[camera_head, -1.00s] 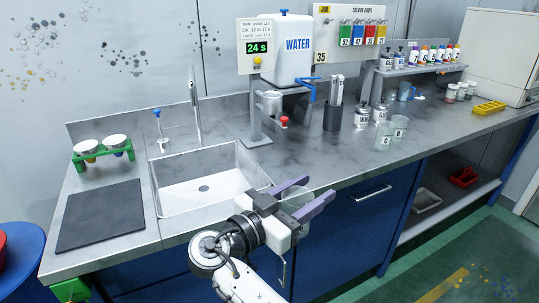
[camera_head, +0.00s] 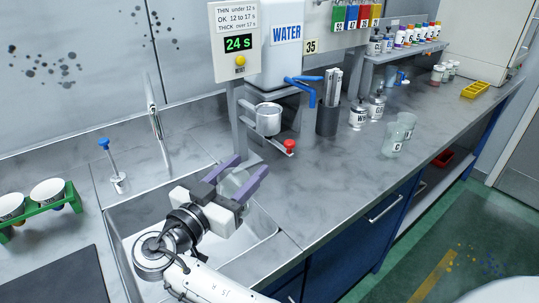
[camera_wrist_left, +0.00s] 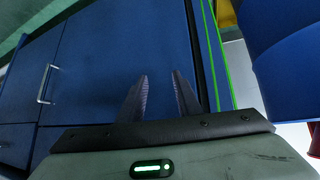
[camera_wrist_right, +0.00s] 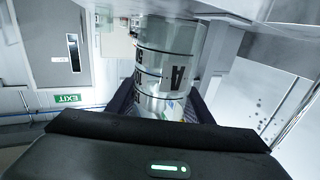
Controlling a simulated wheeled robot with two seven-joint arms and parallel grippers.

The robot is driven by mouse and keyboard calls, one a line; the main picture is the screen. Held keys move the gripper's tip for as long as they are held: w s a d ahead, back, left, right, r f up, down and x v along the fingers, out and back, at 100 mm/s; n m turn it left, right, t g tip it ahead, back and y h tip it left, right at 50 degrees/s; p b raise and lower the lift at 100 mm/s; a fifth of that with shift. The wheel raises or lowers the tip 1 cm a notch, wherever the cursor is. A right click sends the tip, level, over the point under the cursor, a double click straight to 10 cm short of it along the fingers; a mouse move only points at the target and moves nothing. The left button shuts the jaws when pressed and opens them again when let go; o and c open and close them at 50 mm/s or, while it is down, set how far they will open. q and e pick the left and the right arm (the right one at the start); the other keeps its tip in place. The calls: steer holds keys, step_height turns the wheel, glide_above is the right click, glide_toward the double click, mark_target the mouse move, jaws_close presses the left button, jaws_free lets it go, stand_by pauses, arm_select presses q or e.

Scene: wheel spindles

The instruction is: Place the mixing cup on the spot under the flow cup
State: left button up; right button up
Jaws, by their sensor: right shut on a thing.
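The mixing cup, clear with black marks and a letter A, shows large in the right wrist view (camera_wrist_right: 170,62). My right gripper (camera_head: 247,168) is shut on it. In the head view the cup (camera_head: 234,181) is partly hidden between the purple fingers, above the sink's back right edge. The metal flow cup (camera_head: 268,120) sits in its stand (camera_head: 240,112), just beyond and right of my right gripper. The spot under the flow cup is hidden behind the fingers or too indistinct to make out. My left gripper (camera_wrist_left: 162,95) is open and empty, in front of blue cabinet doors.
A red-knobbed lever (camera_head: 289,146) juts out below the flow cup. A dark holder (camera_head: 328,118), lidded cans (camera_head: 358,114) and clear cups (camera_head: 398,138) stand to the right.

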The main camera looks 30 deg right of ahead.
steer(key=w+d+f+p, duration=0.1)
steer(key=w+d, duration=0.1)
steer(key=d, duration=0.2)
steer(key=w+d+f+p, duration=0.1)
steer(key=w+d, duration=0.1)
steer(key=d, duration=0.2)
steer(key=w+d+f+p, duration=0.1)
steer(key=w+d+p, duration=0.1)
steer(key=d, duration=0.2)
steer(key=shift+w+d+f, duration=0.1)
steer(key=shift+w+f, duration=0.05)
steer(key=shift+f, duration=0.15)
steer(key=o, duration=1)
